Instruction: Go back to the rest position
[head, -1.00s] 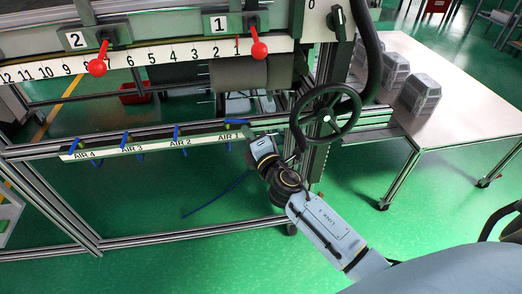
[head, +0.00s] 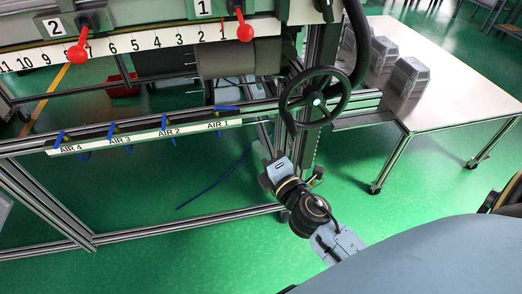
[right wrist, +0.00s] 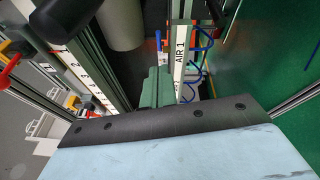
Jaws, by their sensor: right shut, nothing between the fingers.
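My right gripper (right wrist: 157,88) shows in the right wrist view as grey-green fingers, shut and empty. In the head view my right arm comes in from the lower right and its gripper end (head: 278,172) is in the air in front of the frame's lower right part, below the handwheel. The fingertips are hard to make out there. It is apart from the AIR label rail (head: 145,136), which has several blue valve levers. My left gripper is not in view.
A black handwheel (head: 345,97) stands just above my right gripper. Two red-knobbed levers (head: 78,54) are on the machine's upper part. Green floor is open below.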

